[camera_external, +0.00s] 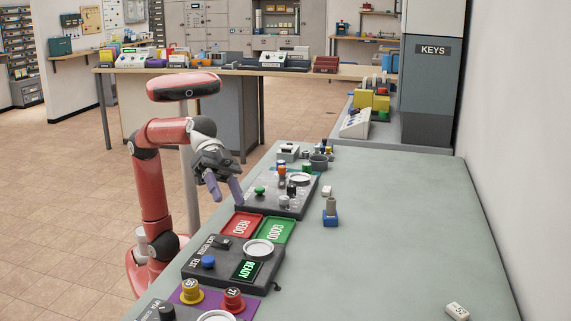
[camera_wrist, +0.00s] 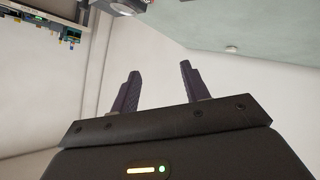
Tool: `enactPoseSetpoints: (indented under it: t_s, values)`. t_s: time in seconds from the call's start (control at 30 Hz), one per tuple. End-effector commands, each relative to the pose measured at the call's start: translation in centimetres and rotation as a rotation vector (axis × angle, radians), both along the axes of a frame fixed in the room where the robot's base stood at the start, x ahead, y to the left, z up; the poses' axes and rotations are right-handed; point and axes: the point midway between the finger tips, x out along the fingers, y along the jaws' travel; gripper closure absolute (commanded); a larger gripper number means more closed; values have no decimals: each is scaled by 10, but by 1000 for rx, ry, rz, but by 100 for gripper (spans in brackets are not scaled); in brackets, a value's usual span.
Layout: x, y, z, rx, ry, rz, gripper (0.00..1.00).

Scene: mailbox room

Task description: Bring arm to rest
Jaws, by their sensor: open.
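My gripper (camera_external: 226,190) hangs at the left edge of the long grey-green table (camera_external: 400,220), beside a dark panel with knobs (camera_external: 262,199). Its two purple-grey fingers point down and are apart, with nothing seen between them. In the wrist view my gripper (camera_wrist: 158,85) shows both fingers spread and empty, with pale wall and floor surfaces behind them. My arm is bent at the elbow next to the table. Whether the fingertips touch the panel or table edge cannot be told.
Red REDO (camera_external: 241,225) and green GOOD (camera_external: 277,231) trays lie near the gripper. A dark READY panel (camera_external: 232,263) is nearer the camera. A blue-based object (camera_external: 330,212) and a white tag (camera_external: 457,311) stand apart. The table's right half is mostly clear.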

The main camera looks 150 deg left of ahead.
Motion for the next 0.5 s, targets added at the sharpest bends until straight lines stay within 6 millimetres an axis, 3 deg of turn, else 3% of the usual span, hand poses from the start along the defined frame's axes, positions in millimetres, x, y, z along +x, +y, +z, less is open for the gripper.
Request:
enactPoseSetpoints:
  t_s: [0.03, 0.1, 0.2, 0.3, 0.5]
  values:
    - [-9, -40, -2, -19, -15, -55, 54]
    - [-30, -84, -22, -13, -5, -121, 54]
    - [-76, -118, -72, 94, 79, -190, 54]
    - [-125, -121, -128, 243, 200, -229, 54]
    - [-205, -99, -208, 476, 414, -250, 54]
